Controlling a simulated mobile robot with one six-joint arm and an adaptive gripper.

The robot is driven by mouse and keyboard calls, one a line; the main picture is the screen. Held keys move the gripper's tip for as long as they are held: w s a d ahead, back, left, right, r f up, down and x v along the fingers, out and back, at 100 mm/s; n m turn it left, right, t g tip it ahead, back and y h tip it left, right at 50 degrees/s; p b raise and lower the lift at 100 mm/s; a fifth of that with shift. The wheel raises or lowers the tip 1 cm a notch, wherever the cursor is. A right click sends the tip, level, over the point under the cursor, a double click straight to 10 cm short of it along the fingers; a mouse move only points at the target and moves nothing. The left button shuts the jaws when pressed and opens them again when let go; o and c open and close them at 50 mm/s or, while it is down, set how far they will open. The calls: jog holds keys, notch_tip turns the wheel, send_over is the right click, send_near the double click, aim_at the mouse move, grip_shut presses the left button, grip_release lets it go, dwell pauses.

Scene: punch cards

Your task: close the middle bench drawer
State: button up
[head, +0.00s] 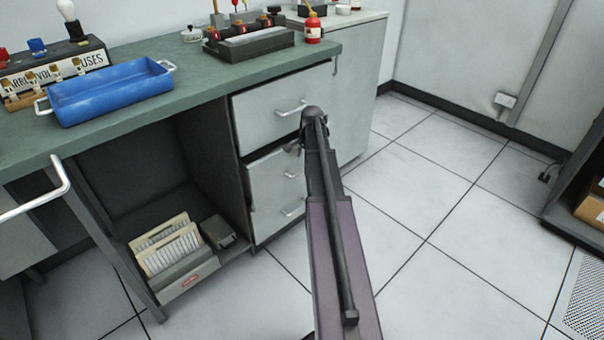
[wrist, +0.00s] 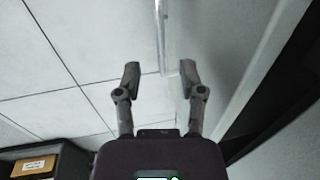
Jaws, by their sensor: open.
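The green bench has a stack of pale grey drawer fronts in the head view. The top front (head: 265,125) has a bar handle (head: 291,108). The middle front (head: 262,180) is below it, with its handle (head: 292,173) partly behind my arm. A dark gap shows between these two fronts; how far the middle drawer stands out is hard to tell. My gripper (head: 293,147) is in front of the stack, mostly hidden by my own wrist. In the wrist view my gripper (wrist: 159,75) is open and empty, its fingers beside a pale upright panel edge (wrist: 166,40). Contact is unclear.
A blue tray (head: 110,92) rests on the bench top (head: 205,88). A box of punch cards (head: 185,278) sits in the open bay left of the drawers. Another bar handle (head: 45,200) sticks out at far left. The tiled floor (head: 450,210) on the right is clear.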

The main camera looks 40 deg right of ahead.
aim_at(301, 171)
jog(key=shift+w+f+b, duration=0.2)
jog(key=shift+f+b, duration=0.8)
jog(key=shift+f, duration=0.1)
jog(key=shift+w+f+b, duration=0.25)
jog(key=shift+f+b, duration=0.7)
jog(key=shift+f, duration=0.1)
jog(key=shift+w+f+b, duration=0.2)
jog(key=shift+f+b, duration=0.8)
jog(key=shift+f, duration=0.1)
grip_shut()
